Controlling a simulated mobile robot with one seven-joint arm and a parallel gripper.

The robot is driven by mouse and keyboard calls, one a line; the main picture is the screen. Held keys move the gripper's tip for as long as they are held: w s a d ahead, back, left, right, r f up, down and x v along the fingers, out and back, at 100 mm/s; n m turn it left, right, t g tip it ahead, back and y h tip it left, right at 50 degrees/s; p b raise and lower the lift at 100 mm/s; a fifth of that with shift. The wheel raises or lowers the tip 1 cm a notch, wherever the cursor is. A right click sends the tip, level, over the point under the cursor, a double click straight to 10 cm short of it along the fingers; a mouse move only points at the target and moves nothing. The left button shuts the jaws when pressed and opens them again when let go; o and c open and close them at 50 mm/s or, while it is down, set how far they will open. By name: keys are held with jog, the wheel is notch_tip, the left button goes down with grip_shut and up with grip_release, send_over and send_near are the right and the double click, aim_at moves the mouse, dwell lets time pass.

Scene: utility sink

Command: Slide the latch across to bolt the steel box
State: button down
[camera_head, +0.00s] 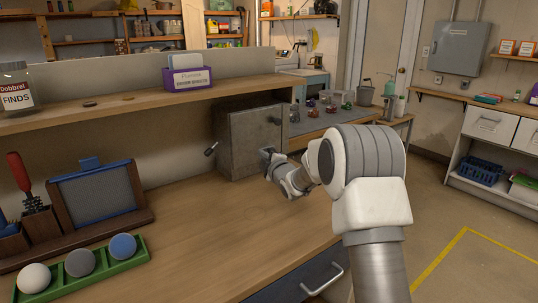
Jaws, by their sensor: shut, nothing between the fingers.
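The grey steel box (246,135) stands on the wooden counter below the raised shelf, with its front face toward me. A dark-ended metal handle (210,149) sticks out at its left side. A small dark knob (275,121) shows near the upper right of the front. My gripper (267,155) is at the lower right of the front face, shut with nothing held. Whether the fingertips touch the box I cannot tell. The latch is not clearly visible; my gripper may hide part of that area.
A green tray (120,284) with three balls and a blue-framed panel (96,194) in a wooden stand sit at the left of the counter. A jar (16,88) and a purple card holder (188,79) stand on the raised shelf. The counter (225,225) before the box is clear.

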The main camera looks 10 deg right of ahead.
aim_at(272, 146)
jog(key=x, duration=0.2)
jog(key=shift+w+a+f, duration=0.1)
jog(key=shift+w, duration=0.2)
jog(key=w+d, duration=0.1)
jog(key=w+d+f, duration=0.1)
jog(key=d, duration=0.1)
jog(key=shift+d, duration=0.15)
jog(key=d, duration=0.1)
jog(key=w+d, duration=0.1)
jog(key=d, duration=0.1)
jog(key=shift+w+d, duration=0.15)
jog(key=shift+w, duration=0.2)
